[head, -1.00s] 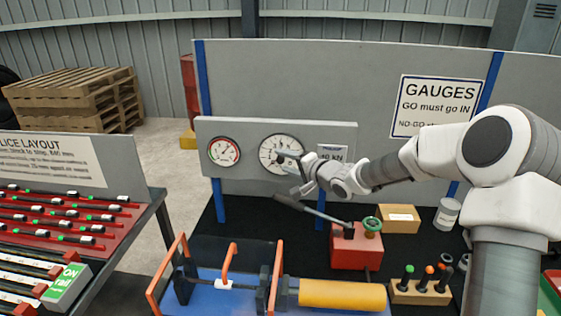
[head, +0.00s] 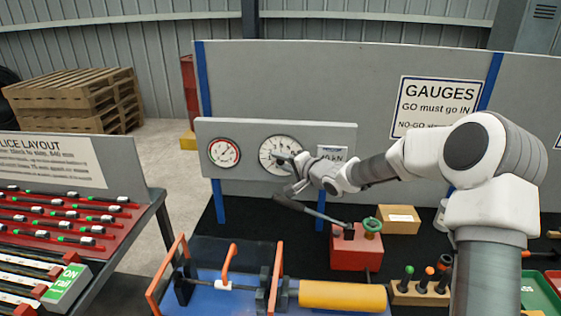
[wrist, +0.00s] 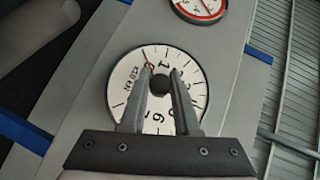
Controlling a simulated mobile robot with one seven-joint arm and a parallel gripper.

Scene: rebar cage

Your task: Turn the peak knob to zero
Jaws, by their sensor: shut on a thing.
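The large round gauge (head: 272,146) with a white dial is on the grey panel at the back. In the wrist view its dial (wrist: 126,78) fills the middle, with a small black knob (wrist: 160,84) at its centre. My gripper (wrist: 161,80) is shut on this knob, one grey finger on each side. A thin red pointer (wrist: 147,58) shows near the dial's upper left edge. The fingers cover part of the dial and its numbers. In the head view my gripper (head: 294,164) is at the dial's lower right.
A smaller gauge (head: 224,152) with red markings sits to the left on the same panel. Below stand a red pump block (head: 355,250) with a grey lever (head: 312,210) close under my gripper, and a yellow cylinder (head: 342,296). A cardboard box (head: 400,220) lies right of the pump.

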